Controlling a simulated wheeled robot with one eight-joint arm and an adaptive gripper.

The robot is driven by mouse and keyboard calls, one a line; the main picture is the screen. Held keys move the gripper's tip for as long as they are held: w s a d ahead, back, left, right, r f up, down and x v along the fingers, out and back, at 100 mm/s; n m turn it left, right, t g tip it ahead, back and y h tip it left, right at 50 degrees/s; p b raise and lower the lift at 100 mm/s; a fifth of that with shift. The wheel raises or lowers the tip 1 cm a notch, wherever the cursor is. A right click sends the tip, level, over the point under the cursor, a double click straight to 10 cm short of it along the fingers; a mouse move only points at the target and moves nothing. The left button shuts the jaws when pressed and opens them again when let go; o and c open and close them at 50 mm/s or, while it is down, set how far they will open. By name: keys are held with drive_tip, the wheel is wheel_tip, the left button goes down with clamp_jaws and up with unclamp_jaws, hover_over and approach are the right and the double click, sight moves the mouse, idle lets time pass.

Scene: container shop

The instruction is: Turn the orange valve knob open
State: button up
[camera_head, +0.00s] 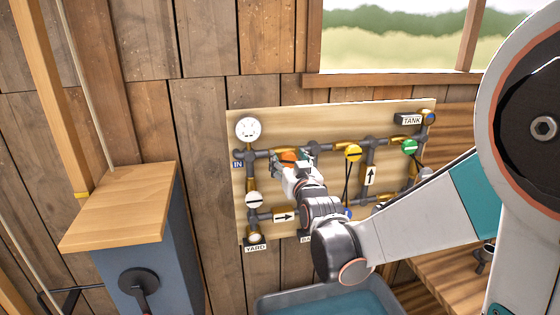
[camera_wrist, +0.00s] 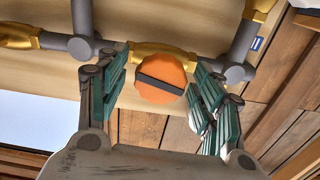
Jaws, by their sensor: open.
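The orange valve knob (camera_wrist: 160,78) is a round, scalloped disc with a dark bar across its face. It sits on a brass pipe section between grey fittings. In the wrist view the dark bar runs slightly slanted, nearly along the pipe. My gripper (camera_wrist: 160,88) is open, with one green-padded finger on each side of the knob; contact cannot be made out. In the head view the orange knob (camera_head: 289,157) shows at the upper left of the pipe board (camera_head: 330,118), partly hidden by my gripper (camera_head: 286,166).
Other knobs on the board are yellow (camera_head: 353,153), green (camera_head: 410,147) and white (camera_head: 254,199). A round gauge (camera_head: 248,129) sits at its upper left. A blue cabinet with a wooden top (camera_head: 120,205) stands at left. A grey tub of water (camera_head: 335,303) lies below.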

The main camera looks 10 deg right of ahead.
drive_tip(key=shift+w, duration=0.1)
drive_tip(key=c, duration=1.1)
drive_tip(key=shift+n+b, duration=0.45)
drive_tip(key=shift+n, duration=1.05)
drive_tip(key=o, duration=1.1)
drive_tip(key=s, duration=1.2)
drive_tip(key=shift+s, duration=0.15)
